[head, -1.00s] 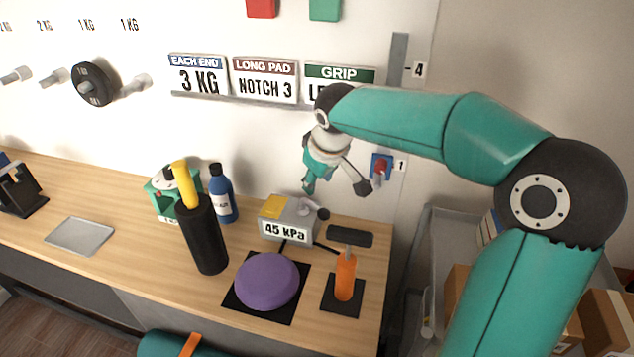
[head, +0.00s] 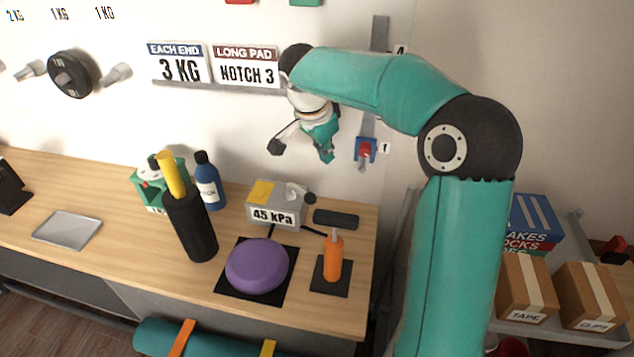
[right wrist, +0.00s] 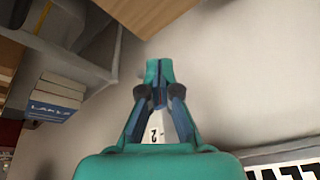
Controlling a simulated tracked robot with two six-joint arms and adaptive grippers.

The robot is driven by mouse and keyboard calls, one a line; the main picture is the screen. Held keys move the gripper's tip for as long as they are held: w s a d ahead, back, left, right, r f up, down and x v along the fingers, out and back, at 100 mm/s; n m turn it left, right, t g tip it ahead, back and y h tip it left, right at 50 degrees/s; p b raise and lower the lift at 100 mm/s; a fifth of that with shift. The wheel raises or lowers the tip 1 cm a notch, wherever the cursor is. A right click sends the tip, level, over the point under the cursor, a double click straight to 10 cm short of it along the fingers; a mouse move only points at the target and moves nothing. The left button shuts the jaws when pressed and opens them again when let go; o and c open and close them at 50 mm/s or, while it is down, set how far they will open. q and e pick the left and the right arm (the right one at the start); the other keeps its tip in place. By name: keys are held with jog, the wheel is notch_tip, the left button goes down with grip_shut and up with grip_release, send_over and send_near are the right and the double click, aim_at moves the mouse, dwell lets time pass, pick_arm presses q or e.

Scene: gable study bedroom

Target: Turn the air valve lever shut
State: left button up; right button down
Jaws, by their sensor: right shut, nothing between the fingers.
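The grey box (head: 262,212) reading 45 kPa stands on the bench in the head view. On its top right is a pale lever (head: 294,189) with a black knob (head: 310,199). I cannot tell the lever's exact setting. My right gripper (head: 327,157) is above and to the right of the knob, apart from it, in front of the wall. It is shut and empty, and its closed fingers also show in the right wrist view (right wrist: 160,88). The box and lever do not show there. My left gripper is not in view.
A purple disc pad (head: 257,266), an orange-handled tool (head: 334,258), a black cylinder with a yellow top (head: 190,228) and a blue bottle (head: 208,184) crowd the bench. A red-and-blue wall fitting (head: 365,150) is close right of the gripper. Boxes (head: 526,285) sit on the right shelf.

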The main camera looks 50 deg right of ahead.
notch_tip(320, 180, down, 12)
jog(key=w+m+g+p, duration=0.1)
jog(key=w+p, duration=0.1)
jog(key=p, duration=0.1)
jog(key=shift+w+d, duration=0.15)
jog(key=shift+w, duration=0.05)
dwell(0.4)
jog(key=shift+r, duration=0.1)
jog(key=shift+s, duration=0.1)
